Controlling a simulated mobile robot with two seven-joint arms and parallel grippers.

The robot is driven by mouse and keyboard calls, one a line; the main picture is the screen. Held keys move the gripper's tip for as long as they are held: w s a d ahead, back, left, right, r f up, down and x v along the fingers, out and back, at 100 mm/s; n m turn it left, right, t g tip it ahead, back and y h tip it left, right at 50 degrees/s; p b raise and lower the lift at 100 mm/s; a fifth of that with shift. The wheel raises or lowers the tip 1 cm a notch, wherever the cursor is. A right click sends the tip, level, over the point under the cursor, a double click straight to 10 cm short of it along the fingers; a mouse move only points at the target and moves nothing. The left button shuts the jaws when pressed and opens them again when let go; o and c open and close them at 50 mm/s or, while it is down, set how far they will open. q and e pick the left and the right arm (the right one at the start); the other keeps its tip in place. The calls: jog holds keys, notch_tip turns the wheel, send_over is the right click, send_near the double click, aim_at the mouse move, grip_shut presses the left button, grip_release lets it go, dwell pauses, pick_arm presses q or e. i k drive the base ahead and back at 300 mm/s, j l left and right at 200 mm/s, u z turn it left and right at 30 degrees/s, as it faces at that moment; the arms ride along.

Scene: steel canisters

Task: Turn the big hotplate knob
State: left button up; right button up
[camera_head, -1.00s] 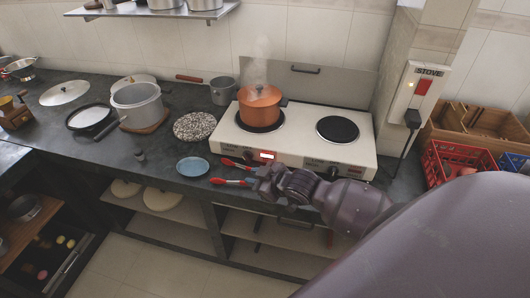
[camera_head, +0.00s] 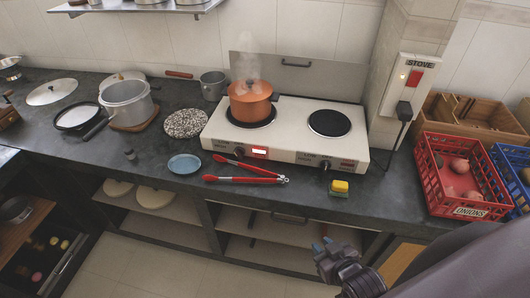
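The white two-plate stove (camera_head: 290,138) stands on the dark counter. Its front has a dark knob (camera_head: 240,152) at the left and another (camera_head: 324,165) at the right; I cannot tell which is the big hotplate's. A lit red switch (camera_head: 259,152) is beside the left knob. A steaming orange pot (camera_head: 250,100) stands on the left hotplate; the right hotplate (camera_head: 330,123) is bare. My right gripper (camera_head: 325,248) is low in front of the counter, below and apart from the knobs, with nothing visible in it. Its finger opening is unclear. My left gripper is out of view.
Red-handled tongs (camera_head: 245,173) lie on the counter before the left knob. A yellow sponge (camera_head: 340,187) lies below the right knob. A blue plate (camera_head: 185,164) is at left. A red crate of onions (camera_head: 430,185) stands at right.

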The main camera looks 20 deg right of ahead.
aim_at(240, 151)
jog(key=i+j+z, duration=0.15)
jog(key=j+z, duration=0.25)
jog(key=i+j+z, duration=0.1)
jog(key=z, duration=0.35)
jog(key=j+z, duration=0.35)
jog(key=j, duration=1.55)
jog(key=i+j+z, duration=0.1)
jog(key=j, duration=0.9)
jog(key=i, duration=0.05)
